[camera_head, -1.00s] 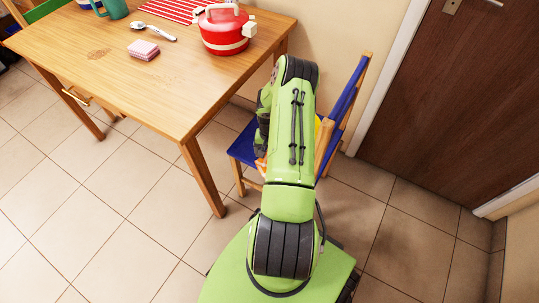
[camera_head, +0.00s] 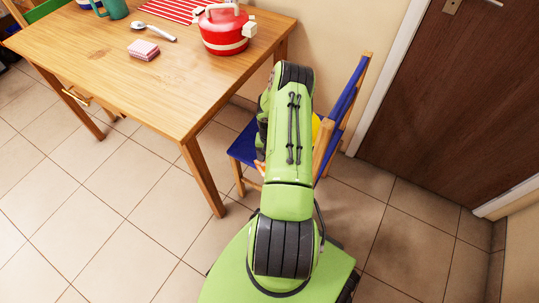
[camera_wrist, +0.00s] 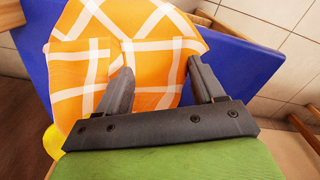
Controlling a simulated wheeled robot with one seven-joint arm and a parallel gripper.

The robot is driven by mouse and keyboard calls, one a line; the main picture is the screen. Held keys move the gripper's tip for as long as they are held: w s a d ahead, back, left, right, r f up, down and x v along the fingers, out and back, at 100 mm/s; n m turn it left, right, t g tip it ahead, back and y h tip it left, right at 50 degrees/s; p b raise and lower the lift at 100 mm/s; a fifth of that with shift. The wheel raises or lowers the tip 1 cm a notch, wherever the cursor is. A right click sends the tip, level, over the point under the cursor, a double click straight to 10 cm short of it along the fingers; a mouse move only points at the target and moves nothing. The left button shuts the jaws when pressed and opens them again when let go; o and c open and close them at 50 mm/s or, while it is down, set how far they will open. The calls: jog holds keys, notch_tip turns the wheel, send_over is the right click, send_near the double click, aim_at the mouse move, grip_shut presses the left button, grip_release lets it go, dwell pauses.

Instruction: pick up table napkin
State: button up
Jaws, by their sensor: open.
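An orange cloth with white crossing stripes (camera_wrist: 90,65), which looks like the table napkin, lies on the blue chair seat (camera_wrist: 240,55) in the wrist view. Only a sliver of orange (camera_head: 260,169) shows beside my arm in the head view. My gripper (camera_wrist: 159,66) is open over the cloth, its two fingers spread apart and pointing at it. No cloth is visibly pinched between them. Whether the fingertips touch the cloth I cannot tell. In the head view my arm hides the gripper.
The wooden table (camera_head: 120,80) stands left of the chair, with a red pot (camera_head: 224,32), a small pink folded stack (camera_head: 143,50) and a white spoon (camera_head: 155,33). The chair's blue backrest (camera_head: 350,90) is close on the right. A yellow object (camera_wrist: 53,141) shows by the gripper.

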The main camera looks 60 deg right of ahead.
grip_shut()
dwell(0.6)
notch_tip(320, 180, up, 12)
jog(key=p, duration=0.8)
